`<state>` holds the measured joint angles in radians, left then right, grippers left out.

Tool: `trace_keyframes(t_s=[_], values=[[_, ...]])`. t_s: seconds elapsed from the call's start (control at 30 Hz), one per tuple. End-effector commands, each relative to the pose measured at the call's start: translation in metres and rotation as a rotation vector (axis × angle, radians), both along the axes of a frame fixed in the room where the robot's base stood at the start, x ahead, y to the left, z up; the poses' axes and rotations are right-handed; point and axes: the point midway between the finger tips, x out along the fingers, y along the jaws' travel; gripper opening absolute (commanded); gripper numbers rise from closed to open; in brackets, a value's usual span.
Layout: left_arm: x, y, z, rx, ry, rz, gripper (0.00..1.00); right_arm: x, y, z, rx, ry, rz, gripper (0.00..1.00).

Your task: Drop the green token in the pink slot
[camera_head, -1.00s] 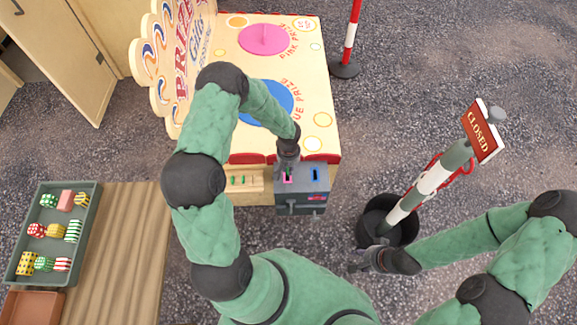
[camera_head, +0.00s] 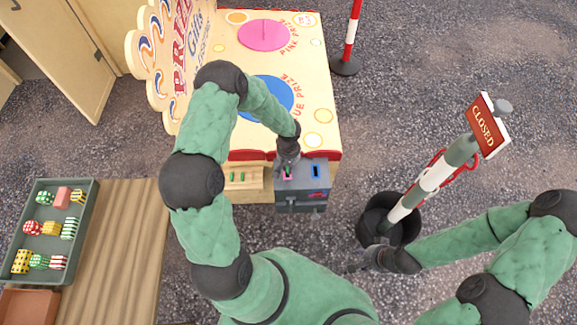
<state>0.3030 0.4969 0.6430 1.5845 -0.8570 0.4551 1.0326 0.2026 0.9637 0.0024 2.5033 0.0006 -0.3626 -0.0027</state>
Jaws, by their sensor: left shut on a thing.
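A dark grey box (camera_head: 302,191) at the front of the prize counter has a pink slot (camera_head: 287,177) on the left of its top and a blue slot (camera_head: 316,171) on the right. My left gripper (camera_head: 287,171) points down right at the pink slot and partly covers it. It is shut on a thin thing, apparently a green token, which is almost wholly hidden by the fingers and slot. Other green tokens (camera_head: 242,177) stand in a wooden rack (camera_head: 257,178) left of the box. My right gripper (camera_head: 362,261) hangs beside the post's dark base; its fingers are too small to read.
The prize counter (camera_head: 318,75) has a pink disc (camera_head: 264,35) and a blue disc (camera_head: 272,97). A striped post with a closed sign (camera_head: 486,125) stands at the right.

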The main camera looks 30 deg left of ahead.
Motion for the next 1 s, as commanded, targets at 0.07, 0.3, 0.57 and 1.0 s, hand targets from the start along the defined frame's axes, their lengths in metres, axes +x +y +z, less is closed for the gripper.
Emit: trace_keyframes(t_s=[0.07, 0.3, 0.57, 1.0], values=[[0.0001, 0.0001, -0.0007, 0.001, -0.001, 0.0, 0.0, 0.0, 0.0, -0.002, 0.0, 0.0, 0.0, 0.4], [-0.0001, -0.0001, -0.0002, 0.0, 0.0, 0.0, 0.0, -0.0001, 0.0, -0.0021, 0.0, 0.0, 0.0, 0.4], [-0.0001, -0.0002, -0.0014, 0.0, 0.0, 0.0, 0.0, 0.0, 0.0, -0.0034, 0.0, 0.0, 0.0, 0.4], [-0.0001, -0.0002, -0.0078, 0.0, 0.0, 0.0, 0.0, -0.0001, 0.0001, -0.0111, 0.0, 0.0, 0.0, 0.4]])
